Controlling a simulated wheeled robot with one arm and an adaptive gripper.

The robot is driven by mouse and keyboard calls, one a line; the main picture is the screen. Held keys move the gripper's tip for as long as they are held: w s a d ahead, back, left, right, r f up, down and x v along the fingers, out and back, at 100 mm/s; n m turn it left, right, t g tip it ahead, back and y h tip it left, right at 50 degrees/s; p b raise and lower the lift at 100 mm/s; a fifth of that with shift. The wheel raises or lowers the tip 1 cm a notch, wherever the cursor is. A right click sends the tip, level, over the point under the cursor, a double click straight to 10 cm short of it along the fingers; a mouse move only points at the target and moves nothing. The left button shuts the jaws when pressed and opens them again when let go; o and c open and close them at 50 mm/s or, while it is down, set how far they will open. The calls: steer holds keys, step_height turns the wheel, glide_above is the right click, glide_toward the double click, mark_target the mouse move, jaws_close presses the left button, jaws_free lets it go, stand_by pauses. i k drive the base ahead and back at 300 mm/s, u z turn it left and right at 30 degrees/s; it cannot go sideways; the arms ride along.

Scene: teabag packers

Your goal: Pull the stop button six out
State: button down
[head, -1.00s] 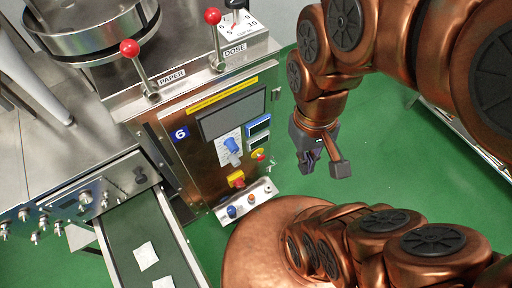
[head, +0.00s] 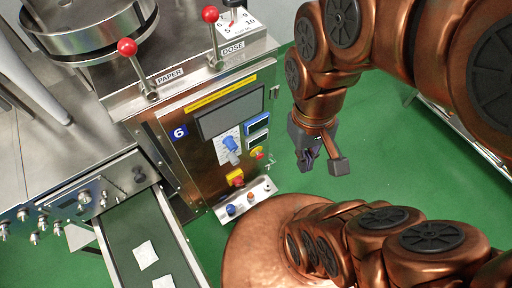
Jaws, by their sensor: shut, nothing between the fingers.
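The panel of machine six (head: 205,160) carries a blue "6" label (head: 179,132). Low on this panel is a red stop button (head: 237,182) on a yellow box. Whether it is pressed in or out is too small to tell. My gripper (head: 322,163) hangs over the green floor to the right of the panel, apart from the button. It is shut and holds nothing.
A small yellow and red switch (head: 257,153) and a blue rotary handle (head: 230,144) sit above the stop button. Red-knobbed levers (head: 127,47) stand on top. Green floor (head: 385,150) is clear.

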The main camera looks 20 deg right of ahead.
mark_target(259, 156)
steer(key=u, duration=2.4)
steer(key=k, duration=1.45)
steer(key=u, duration=0.4)
